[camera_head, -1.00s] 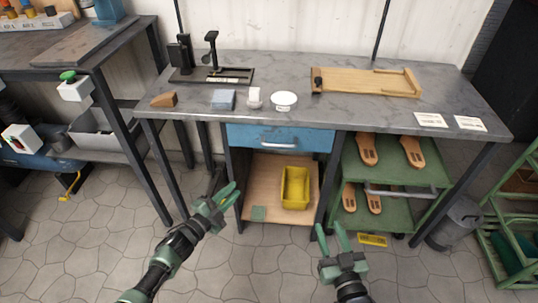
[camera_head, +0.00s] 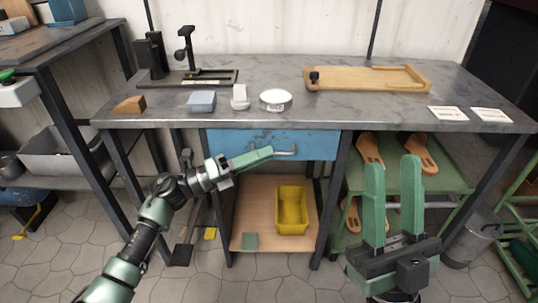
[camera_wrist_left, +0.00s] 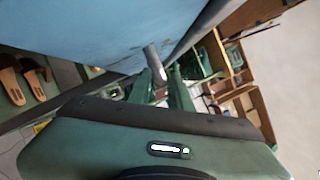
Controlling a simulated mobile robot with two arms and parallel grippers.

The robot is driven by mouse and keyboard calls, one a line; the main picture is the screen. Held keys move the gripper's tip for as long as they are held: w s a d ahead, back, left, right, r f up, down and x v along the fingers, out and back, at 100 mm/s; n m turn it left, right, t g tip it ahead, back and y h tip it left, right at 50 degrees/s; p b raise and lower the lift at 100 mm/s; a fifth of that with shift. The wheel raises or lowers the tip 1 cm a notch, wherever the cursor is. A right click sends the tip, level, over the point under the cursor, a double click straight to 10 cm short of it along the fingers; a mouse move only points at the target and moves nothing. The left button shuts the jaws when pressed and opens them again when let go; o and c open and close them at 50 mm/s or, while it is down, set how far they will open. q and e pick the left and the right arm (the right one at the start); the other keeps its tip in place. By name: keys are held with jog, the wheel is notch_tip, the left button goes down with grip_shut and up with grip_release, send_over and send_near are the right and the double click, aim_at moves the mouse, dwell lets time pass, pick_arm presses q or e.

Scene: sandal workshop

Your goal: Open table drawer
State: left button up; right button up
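The table drawer has a blue front (camera_head: 228,144) under the grey tabletop and looks shut. Its pale bar handle (camera_head: 286,153) is on the front. My left gripper (camera_head: 268,153) reaches in from the left, with its fingertips at the handle. In the left wrist view, the blue front (camera_wrist_left: 85,35) fills the upper left. The handle (camera_wrist_left: 155,62) shows at the tips of my two fingers, which stand apart; contact is unclear. My right gripper (camera_head: 393,162) is open and empty in front of the green cart.
The grey table (camera_head: 330,112) carries a wooden tray (camera_head: 365,83), a white round dish (camera_head: 275,97) and small blocks. Below the drawer, a yellow bin (camera_head: 291,212) stands on a wooden shelf. A green cart (camera_head: 440,178) with sandal soles stands at the right.

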pick_arm(q)
jog(key=shift+x, duration=1.05)
grip_shut()
dwell(0.7)
